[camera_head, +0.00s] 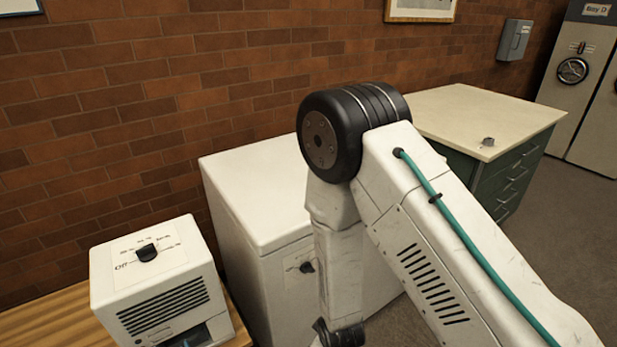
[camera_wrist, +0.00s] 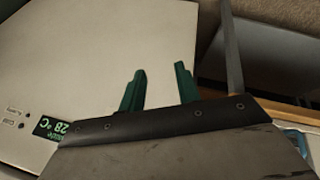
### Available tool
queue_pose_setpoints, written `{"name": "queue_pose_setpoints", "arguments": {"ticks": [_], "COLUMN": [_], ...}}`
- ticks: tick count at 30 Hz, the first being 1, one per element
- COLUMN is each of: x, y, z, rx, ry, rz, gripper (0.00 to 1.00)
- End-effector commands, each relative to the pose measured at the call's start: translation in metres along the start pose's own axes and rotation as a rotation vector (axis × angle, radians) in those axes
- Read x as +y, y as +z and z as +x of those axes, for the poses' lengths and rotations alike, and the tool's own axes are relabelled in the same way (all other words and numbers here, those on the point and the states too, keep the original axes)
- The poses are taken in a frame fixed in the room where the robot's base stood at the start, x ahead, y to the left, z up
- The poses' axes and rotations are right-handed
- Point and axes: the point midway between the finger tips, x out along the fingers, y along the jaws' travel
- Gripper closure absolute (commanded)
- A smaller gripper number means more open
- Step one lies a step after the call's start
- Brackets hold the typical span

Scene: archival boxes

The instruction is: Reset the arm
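My arm, white with a black joint and a teal cable, fills the middle and right of the head view, bent with its far part pointing down. My gripper (camera_wrist: 160,87) shows in the wrist view as two green fingers with a clear gap between them. It is open, and nothing shows between the fingers. The gripper itself is out of sight in the head view, below the frame edge. Behind the fingers in the wrist view is a pale panel with a green display (camera_wrist: 52,128) reading about 28 °C.
A white box with a dial (camera_head: 147,254) sits on a wooden bench (camera_head: 50,325) at lower left. A white chest (camera_head: 250,190) stands close behind my arm. A green drawer cabinet (camera_head: 470,175) with a cream top holds a small metal object (camera_head: 488,142). Floor is open at right.

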Motion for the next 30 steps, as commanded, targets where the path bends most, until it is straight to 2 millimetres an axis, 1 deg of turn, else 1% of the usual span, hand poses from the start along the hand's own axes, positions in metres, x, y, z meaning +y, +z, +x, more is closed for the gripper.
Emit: {"name": "queue_pose_setpoints", "arguments": {"ticks": [1, 5, 7, 14, 15, 17, 18, 20, 21, 27, 29, 30], "x": [0.006, 0.017, 0.025, 0.056, 0.061, 0.069, 0.074, 0.081, 0.086, 0.103, 0.106, 0.109], "y": [-0.005, -0.005, -0.005, 0.004, 0.006, 0.012, 0.015, 0.021, 0.026, 0.053, 0.061, 0.067], "z": [-0.018, -0.065, -0.093, -0.193, -0.212, -0.238, -0.257, -0.283, -0.301, -0.385, -0.408, -0.422], "rx": [-0.043, -0.177, -0.240, -0.420, -0.446, -0.483, -0.505, -0.537, -0.557, -0.621, -0.629, -0.631], "ry": [-0.045, -0.154, -0.196, -0.281, -0.288, -0.296, -0.299, -0.301, -0.300, -0.278, -0.265, -0.255], "rz": [0.053, 0.178, 0.235, 0.395, 0.419, 0.455, 0.479, 0.513, 0.535, 0.643, 0.675, 0.695], "gripper": [0.67, 0.67, 0.67, 0.67, 0.67, 0.67, 0.67, 0.67, 0.67, 0.67, 0.67, 0.67]}}
